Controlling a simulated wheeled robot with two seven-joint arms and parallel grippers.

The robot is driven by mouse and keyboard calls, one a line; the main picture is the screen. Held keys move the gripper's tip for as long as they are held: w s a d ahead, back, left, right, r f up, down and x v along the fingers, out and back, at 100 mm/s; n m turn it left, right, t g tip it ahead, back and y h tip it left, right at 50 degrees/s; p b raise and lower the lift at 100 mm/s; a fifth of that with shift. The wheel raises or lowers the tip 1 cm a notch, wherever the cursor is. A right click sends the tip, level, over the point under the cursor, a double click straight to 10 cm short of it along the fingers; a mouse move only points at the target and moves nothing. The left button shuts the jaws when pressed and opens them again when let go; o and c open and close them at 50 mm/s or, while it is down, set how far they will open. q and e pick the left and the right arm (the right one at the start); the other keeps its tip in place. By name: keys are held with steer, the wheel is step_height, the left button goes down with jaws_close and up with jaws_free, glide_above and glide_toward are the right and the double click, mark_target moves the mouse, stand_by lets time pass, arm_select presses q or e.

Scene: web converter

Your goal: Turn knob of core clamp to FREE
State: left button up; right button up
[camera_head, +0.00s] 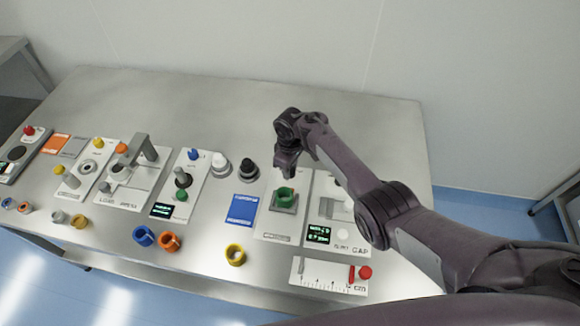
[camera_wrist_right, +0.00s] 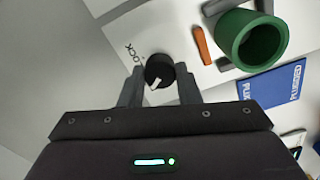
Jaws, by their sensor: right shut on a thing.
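The core clamp is a white panel (camera_head: 270,225) with a green ring-shaped core (camera_head: 285,196) on a grey mount. The core also shows in the right wrist view (camera_wrist_right: 250,40). My right gripper (camera_head: 287,168) reaches down at the panel's far end. In the right wrist view, its fingers (camera_wrist_right: 159,75) are shut on a black round knob (camera_wrist_right: 158,66), one on each side. The knob's white pointer mark faces the lower side of that picture. A LOCK label (camera_wrist_right: 132,52) is beside the knob. I cannot see a FREE label. The left gripper is not in view.
A blue card (camera_head: 242,210) lies left of the clamp panel, and a gap gauge with a green display (camera_head: 318,234) stands right of it. A ruler plate (camera_head: 325,276) is in front. Black and white knobbed pieces stand left. The table's back (camera_head: 230,95) is clear.

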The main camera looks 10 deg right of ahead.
steer(key=shift+n, duration=0.5)
steer(key=o, duration=1)
step_height(320, 180, up, 8)
steer(key=shift+f+p, duration=0.1)
steer(key=shift+p, duration=0.35)
